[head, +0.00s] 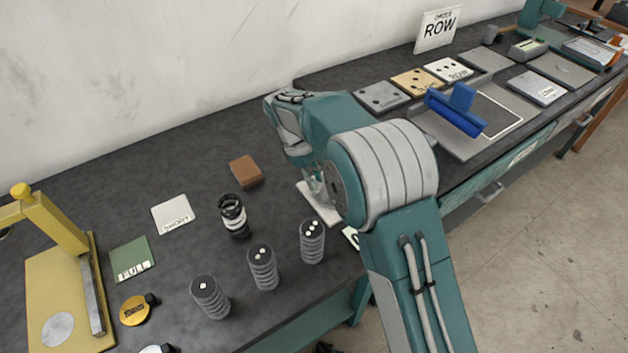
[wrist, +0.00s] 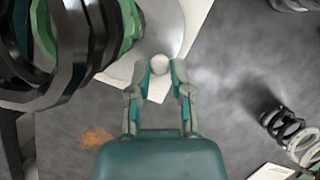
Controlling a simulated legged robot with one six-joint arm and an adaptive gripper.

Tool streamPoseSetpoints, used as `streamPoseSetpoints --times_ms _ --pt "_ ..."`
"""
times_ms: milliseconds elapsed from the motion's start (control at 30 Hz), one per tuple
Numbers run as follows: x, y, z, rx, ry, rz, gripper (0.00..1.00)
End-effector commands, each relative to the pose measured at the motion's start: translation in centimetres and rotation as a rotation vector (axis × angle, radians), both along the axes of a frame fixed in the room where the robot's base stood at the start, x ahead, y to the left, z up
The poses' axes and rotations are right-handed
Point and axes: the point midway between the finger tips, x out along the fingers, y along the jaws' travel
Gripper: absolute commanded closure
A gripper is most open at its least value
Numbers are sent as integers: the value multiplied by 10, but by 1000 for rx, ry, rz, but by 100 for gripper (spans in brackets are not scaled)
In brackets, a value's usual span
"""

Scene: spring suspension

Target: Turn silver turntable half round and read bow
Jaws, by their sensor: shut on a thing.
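My gripper (wrist: 160,72) is shut on a small pale round knob (wrist: 160,64) in the wrist view. The knob is at the near edge of the silver turntable (wrist: 165,28), a grey disc on a white base (wrist: 196,16). At left, close to the wrist camera, stand large dark and green coils (wrist: 75,35), cut off by the frame; whether they rest on the disc I cannot tell. In the head view my arm hides the disc and coils. Only part of the white base (head: 316,204) shows below my gripper (head: 316,186). No bow is readable.
Left of my arm stand several grey springs (head: 262,266) with dotted tops, a black spring (head: 233,216) and a brown block (head: 246,171). A yellow press (head: 60,285) is far left. Dotted plates (head: 381,96), a blue-handled tool (head: 455,110) and a ROW sign (head: 437,29) are right.

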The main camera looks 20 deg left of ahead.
Motion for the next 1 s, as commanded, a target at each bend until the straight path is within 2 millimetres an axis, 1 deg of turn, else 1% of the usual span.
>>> streamPoseSetpoints --times_ms 100,1000 --pt "5 -1 0 -2 -3 -60 100" --pt "26 3 -1 -4 0 -511 100"
